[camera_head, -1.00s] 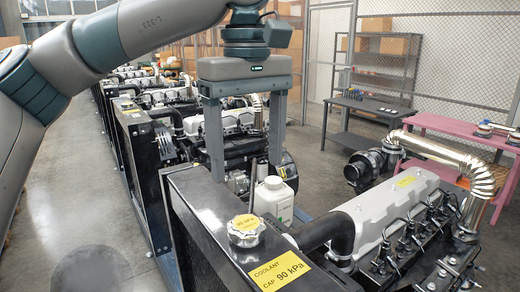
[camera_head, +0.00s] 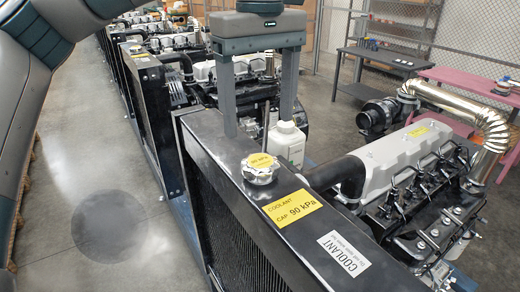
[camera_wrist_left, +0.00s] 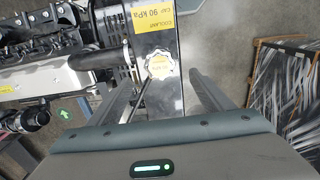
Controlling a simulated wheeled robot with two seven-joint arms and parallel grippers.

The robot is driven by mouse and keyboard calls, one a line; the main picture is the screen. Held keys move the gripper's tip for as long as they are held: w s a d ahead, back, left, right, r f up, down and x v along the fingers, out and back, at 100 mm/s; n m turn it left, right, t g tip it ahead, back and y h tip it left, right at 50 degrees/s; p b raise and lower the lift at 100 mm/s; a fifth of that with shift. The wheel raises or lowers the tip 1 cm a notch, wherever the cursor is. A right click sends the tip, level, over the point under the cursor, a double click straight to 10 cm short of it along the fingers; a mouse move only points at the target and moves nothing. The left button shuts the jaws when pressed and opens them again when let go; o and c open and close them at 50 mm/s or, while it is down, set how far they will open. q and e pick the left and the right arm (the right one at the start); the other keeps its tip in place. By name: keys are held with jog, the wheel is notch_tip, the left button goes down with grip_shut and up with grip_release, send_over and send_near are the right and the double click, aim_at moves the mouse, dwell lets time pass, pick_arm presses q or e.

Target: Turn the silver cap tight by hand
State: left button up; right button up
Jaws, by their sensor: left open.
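In the left wrist view the cap (camera_wrist_left: 160,70) shows between the two spread fingers (camera_wrist_left: 162,98), touching neither. Whether the cap is seated tight cannot be told. My right gripper is in neither view.
A white bottle (camera_head: 291,148) stands just behind the radiator, close to the right finger. The engine (camera_head: 405,158) with its shiny exhaust pipe (camera_head: 470,110) lies to the right. A yellow coolant label (camera_head: 293,209) is on the radiator top. Open floor (camera_head: 85,200) is at left.

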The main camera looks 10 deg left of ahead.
aim_at(261, 161)
pick_arm(q)
jog(key=shift+f+b, duration=2.2)
jog(key=shift+f, duration=1.5)
jog(key=shift+f, duration=0.15)
jog(key=c, duration=1.5)
